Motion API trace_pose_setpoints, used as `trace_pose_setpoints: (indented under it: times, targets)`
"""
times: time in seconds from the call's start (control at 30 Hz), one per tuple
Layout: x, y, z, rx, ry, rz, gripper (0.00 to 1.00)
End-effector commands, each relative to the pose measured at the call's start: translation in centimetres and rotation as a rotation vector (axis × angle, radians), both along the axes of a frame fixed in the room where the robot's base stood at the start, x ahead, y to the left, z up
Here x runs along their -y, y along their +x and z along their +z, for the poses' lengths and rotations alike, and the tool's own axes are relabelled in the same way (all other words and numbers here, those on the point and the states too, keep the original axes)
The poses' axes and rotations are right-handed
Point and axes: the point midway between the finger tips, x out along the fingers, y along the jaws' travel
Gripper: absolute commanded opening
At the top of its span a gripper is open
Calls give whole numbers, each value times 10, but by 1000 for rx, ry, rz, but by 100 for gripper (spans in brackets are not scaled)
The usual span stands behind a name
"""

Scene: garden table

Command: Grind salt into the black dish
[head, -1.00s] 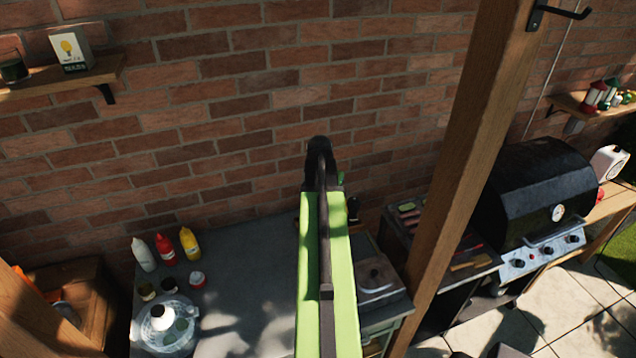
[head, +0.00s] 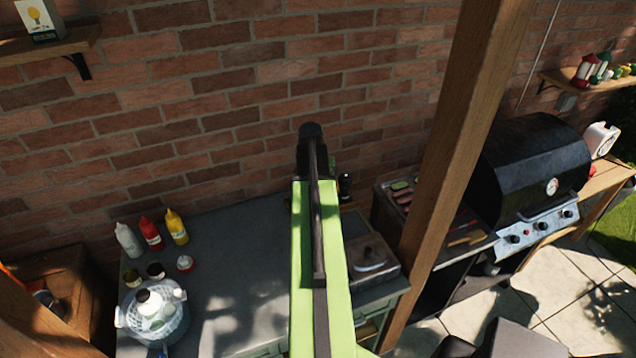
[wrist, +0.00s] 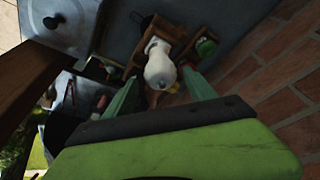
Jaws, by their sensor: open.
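My gripper (wrist: 160,92) shows in the wrist view with its two green fingers spread apart. A white, rounded mill-like thing (wrist: 160,68) stands in a wooden holder (wrist: 183,32), ahead of and between the fingertips. I cannot tell whether it is the salt grinder, or whether the fingers reach around it. In the head view my arm hides the gripper's fingers and most of the holder. I cannot make out the black dish for certain in either view.
A green-topped jar (wrist: 206,47) stands close beside the white thing. A brick wall (head: 220,110) rises behind the grey counter (head: 235,260). Sauce bottles (head: 151,233) and a pale blue basket (head: 157,318) stand at left. A wooden post (head: 455,130) and a black grill (head: 530,175) are at right.

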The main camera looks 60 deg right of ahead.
Motion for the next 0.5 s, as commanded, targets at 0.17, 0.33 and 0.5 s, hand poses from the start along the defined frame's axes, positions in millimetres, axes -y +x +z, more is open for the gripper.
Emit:
trace_pose_setpoints:
  times: [0.17, 0.33, 0.5]
  targets:
    - [5, 1, -21, 0, 0, 0, 64]
    - [10, 2, -36, 1, 0, 1, 64]
    - [13, 3, -45, 1, 0, 1, 64]
